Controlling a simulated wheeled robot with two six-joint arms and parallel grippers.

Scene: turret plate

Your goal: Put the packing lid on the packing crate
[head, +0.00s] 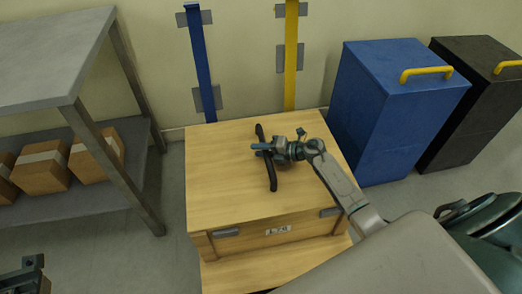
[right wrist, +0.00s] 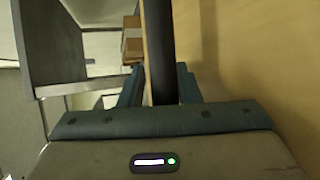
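The packing lid (head: 220,170) is a pale wooden panel with a black bar handle (head: 271,178) across its top. It lies over the packing crate (head: 290,222), a wooden box whose front shows a white label and grey metal fittings. I cannot tell whether the lid sits fully flush. My right gripper (head: 264,150) is at the middle of the handle. In the right wrist view its teal fingers (right wrist: 161,88) close on both sides of the dark handle (right wrist: 160,45). My left gripper (head: 28,274) shows only partly at the bottom left corner.
The crate stands on a wooden surface (head: 275,262). A grey shelf (head: 50,50) with cardboard boxes (head: 42,172) is at the left. A blue bin (head: 390,105) and a black bin (head: 470,110) stand at the right. Blue and yellow posts are on the wall behind.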

